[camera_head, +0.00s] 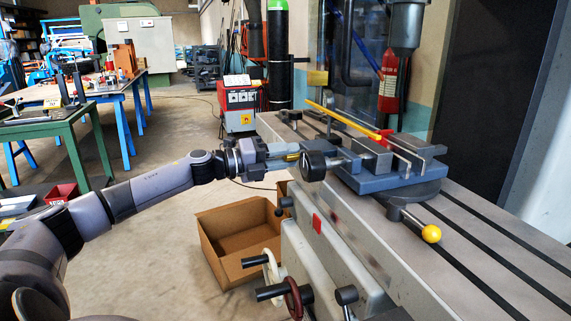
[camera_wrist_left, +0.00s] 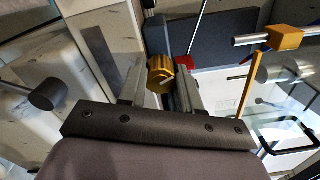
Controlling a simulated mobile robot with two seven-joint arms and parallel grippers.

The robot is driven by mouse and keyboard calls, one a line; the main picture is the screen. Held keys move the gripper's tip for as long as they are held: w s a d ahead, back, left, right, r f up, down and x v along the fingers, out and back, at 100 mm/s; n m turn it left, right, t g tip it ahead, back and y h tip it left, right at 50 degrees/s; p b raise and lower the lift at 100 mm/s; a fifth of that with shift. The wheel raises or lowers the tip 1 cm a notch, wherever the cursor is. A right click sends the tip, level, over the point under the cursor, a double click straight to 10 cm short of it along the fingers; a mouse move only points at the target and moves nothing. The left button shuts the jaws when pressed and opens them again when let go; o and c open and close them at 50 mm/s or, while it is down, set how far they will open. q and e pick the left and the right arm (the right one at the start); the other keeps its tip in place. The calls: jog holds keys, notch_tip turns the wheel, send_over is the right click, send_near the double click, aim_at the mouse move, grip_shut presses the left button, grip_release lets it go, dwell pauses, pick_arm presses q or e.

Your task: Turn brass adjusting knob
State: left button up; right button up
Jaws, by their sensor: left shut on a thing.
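The brass adjusting knob (camera_wrist_left: 160,72) shows as a gold ribbed cylinder in the left wrist view. It lies between the two grey fingers of my left gripper (camera_wrist_left: 161,88), which is shut on it. In the head view my left arm comes in from the left. My left gripper (camera_head: 280,157) is at the left side of the grey vise (camera_head: 385,178), where the knob is mostly hidden. A dark round handle (camera_head: 313,165) stands in front, close to the fingertips. My right gripper is in neither view.
The vise sits on a slotted machine table (camera_head: 480,236). An open cardboard box (camera_head: 223,262) is on the floor. Handwheels project below the table's edge.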

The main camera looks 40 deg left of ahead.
pick_arm(q)
jog(key=m+b, duration=0.2)
jog(key=m, duration=0.2)
jog(key=shift+f+b, duration=0.2)
jog(key=shift+b, duration=0.1)
jog(key=shift+m, duration=0.4)
jog(key=o, duration=1.1)
jog(key=shift+c, duration=0.2)
jog(key=shift+r, duration=0.1)
